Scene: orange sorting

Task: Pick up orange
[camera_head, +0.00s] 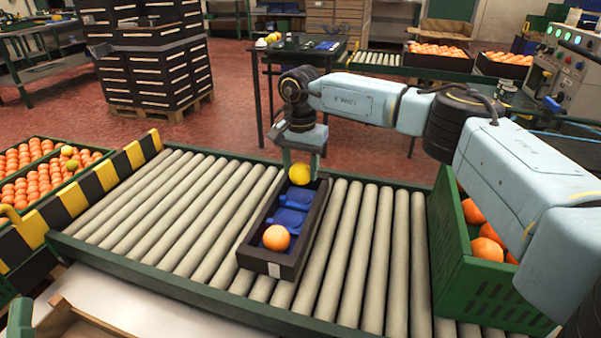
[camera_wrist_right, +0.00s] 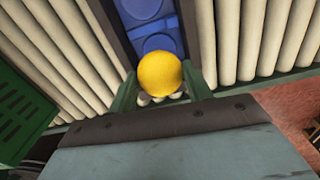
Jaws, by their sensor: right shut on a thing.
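My right gripper (camera_head: 301,160) reaches in from the right and is at the far end of a dark tray (camera_head: 252,258) on the roller conveyor. It is shut on a yellow-orange fruit (camera_head: 299,174). In the right wrist view the same fruit (camera_wrist_right: 160,74) sits between the two green fingers (camera_wrist_right: 162,90). An orange (camera_head: 276,237) lies in the near end of the tray. Blue cup-shaped inserts (camera_head: 290,210) show empty between the two fruits. I cannot tell whether the held fruit still touches the tray. My left gripper is not clearly in view.
A green crate (camera_head: 450,250) with several oranges stands on the right of the rollers (camera_head: 350,250). Crates of oranges (camera_head: 30,175) stand at the left beyond a yellow-black striped barrier (camera_head: 100,178). Rollers on both sides of the tray are clear.

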